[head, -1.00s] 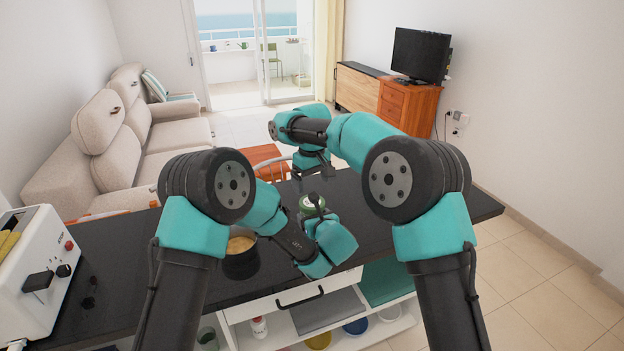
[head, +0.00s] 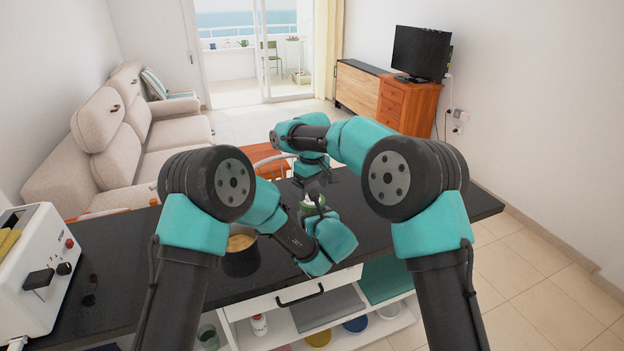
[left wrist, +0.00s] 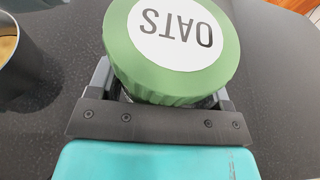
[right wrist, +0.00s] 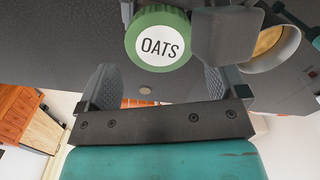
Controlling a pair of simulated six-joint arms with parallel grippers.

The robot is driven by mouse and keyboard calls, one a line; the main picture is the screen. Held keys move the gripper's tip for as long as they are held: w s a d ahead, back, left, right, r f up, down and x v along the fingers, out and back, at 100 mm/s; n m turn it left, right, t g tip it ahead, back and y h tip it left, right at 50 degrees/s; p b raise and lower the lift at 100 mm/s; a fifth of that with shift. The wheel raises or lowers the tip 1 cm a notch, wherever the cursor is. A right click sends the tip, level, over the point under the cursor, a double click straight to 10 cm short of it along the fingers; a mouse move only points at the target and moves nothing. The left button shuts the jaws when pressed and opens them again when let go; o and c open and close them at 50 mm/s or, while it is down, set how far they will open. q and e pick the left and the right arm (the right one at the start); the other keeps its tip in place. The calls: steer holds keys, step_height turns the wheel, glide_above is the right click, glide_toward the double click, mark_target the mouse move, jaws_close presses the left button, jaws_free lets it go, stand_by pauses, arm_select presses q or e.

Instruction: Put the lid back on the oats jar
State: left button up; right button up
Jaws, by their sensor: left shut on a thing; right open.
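The green oats lid (left wrist: 150,70), with a white OATS label, fills the top of the left wrist view and faces up. It also shows in the right wrist view (right wrist: 163,39). The oats jar is almost wholly hidden beneath it, so I cannot tell whether the lid is fully seated. My left gripper (head: 315,208) has its fingers on both sides just below the lid, shut on what looks like the jar. My right gripper (right wrist: 155,75) is open and empty, above the counter on the far side of the jar, apart from the lid.
A dark pot (head: 241,258) with tan contents stands left of the jar on the black counter (head: 130,250). A white toaster (head: 38,270) is at the far left. The counter is clear to the right. Shelves with dishes lie below the front edge.

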steer(key=shift+f, duration=2.15)
steer(key=c, duration=0.7)
steer(key=m, duration=0.5)
steer(key=o, duration=0.9)
steer(key=shift+c, duration=0.2)
steer(key=shift+r, duration=0.15)
